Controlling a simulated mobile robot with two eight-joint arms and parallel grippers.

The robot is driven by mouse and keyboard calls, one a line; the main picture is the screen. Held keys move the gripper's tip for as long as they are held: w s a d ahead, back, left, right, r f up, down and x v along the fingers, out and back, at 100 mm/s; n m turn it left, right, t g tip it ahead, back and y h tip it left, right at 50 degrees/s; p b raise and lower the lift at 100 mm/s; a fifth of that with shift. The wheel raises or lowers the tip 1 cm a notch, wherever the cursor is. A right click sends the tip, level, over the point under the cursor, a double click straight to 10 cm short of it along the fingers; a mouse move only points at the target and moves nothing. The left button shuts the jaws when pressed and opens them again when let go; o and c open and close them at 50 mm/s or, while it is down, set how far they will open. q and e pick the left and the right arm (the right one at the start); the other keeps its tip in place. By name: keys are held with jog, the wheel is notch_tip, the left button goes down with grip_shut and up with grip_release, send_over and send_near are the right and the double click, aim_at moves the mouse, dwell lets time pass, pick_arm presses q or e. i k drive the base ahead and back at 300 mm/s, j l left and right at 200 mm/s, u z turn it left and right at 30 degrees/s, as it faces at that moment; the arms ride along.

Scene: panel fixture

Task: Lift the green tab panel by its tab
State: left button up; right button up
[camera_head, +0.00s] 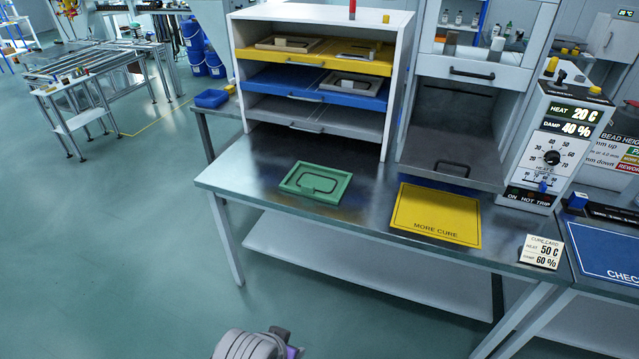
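The green tab panel (315,183) lies flat on the metal bench (240,180), in front of the drawer cabinet. It has a raised rim, a dark outline loop on its face and a small tab-like patch at the loop's near side. A grey rounded part of my arm with a purple piece (255,345), seemingly my left one, shows at the bottom edge, well below and apart from the panel. Its fingers cannot be made out. My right gripper is not in view.
A yellow MORE CURE mat (436,214) lies right of the panel. Behind stand a cabinet with yellow, blue and grey shelves (318,80) and an open chamber (452,150). A heat and damp control box (550,140) and a cure card (541,252) stand at right. Bench left of the panel is clear.

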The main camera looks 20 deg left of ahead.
aim_at(322, 184)
jog(key=i+j+u, duration=0.1)
jog(key=i+u, duration=0.25)
jog(key=i, duration=0.5)
jog(key=i+l+u, duration=0.1)
jog(key=i+u, duration=0.2)
jog(key=i, duration=0.5)
